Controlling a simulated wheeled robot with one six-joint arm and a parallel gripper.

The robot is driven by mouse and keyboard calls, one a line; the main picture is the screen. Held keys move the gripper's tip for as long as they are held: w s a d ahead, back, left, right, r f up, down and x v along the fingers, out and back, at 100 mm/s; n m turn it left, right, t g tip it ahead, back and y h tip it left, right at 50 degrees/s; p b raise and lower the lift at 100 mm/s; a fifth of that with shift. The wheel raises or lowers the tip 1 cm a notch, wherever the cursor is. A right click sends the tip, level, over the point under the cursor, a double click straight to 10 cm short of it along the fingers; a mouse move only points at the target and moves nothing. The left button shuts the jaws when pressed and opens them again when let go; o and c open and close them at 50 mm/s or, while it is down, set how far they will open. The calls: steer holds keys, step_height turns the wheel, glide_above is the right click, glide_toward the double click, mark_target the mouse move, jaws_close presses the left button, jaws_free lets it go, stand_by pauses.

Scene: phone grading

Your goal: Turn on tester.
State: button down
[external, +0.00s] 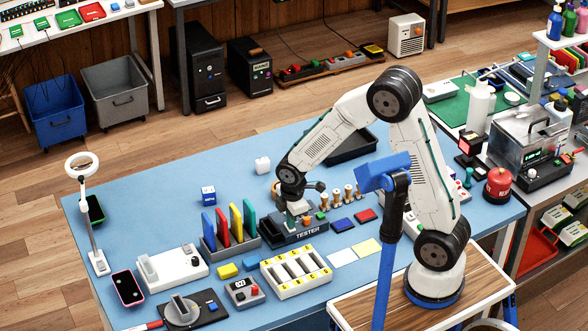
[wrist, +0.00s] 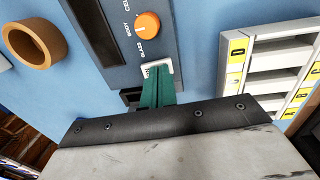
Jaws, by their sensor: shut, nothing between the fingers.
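The tester (external: 307,233) is a dark box with its name on the front, standing on the blue table below my gripper (external: 298,221). In the wrist view its dark panel (wrist: 112,48) carries an orange knob (wrist: 147,24) with small lettering beside it. A pale switch plate (wrist: 156,66) sits on the panel below the knob. My gripper's green fingers (wrist: 156,76) are shut and empty, with their tips at this plate. The fingers cover part of the switch, so I cannot tell its position or whether the tips press it.
A rack of coloured slabs (external: 207,243) stands left of the tester. A white tray with yellow labels (external: 297,288) lies in front; its slots also show right in the wrist view (wrist: 262,58). Brass-coloured pegs (external: 347,192) stand behind right. The table's back left is mostly clear.

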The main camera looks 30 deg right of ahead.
step_height(320, 180, up, 14)
steer(key=s, duration=0.2)
steer(key=shift+f, duration=0.15)
steer(key=shift+w+t, duration=0.3)
steer(key=shift+w, duration=0.45)
steer(key=f, duration=0.4)
steer(key=w+f, duration=0.1)
steer(key=f, duration=0.4)
steer(key=w+f, duration=0.1)
steer(key=f, duration=0.3)
steer(key=shift+f, duration=0.35)
